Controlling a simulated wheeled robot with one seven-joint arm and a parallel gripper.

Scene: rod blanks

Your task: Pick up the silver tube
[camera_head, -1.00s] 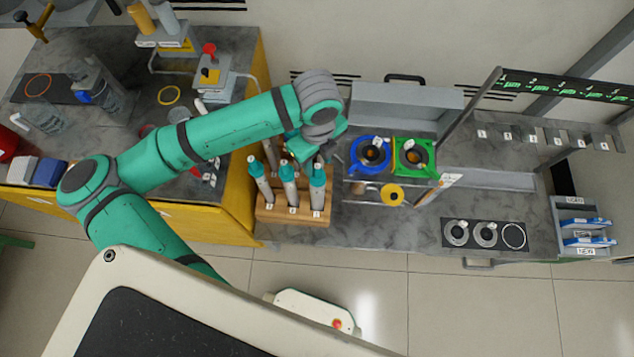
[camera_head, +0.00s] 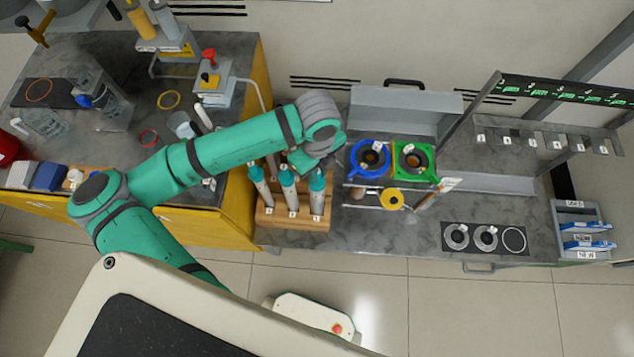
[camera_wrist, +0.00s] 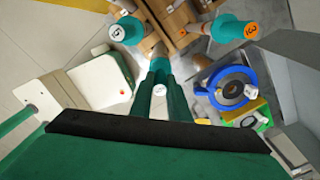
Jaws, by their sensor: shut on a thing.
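Three silver-grey tubes with teal caps stand in a wooden rack (camera_head: 307,222) in the head view: a left tube (camera_head: 262,192), a middle tube (camera_head: 291,195) and a right tube (camera_head: 317,200). The held tube's lower part is mostly hidden in the wrist view. I cannot tell whether it is raised.
A blue ring fixture (camera_head: 355,171) and a green square fixture (camera_head: 431,171) stand right of the rack. A yellow ring part (camera_head: 392,199) lies in front of them. A dark plate with rings (camera_head: 470,247) is further right. The yellow bench (camera_head: 238,202) is left of the rack.

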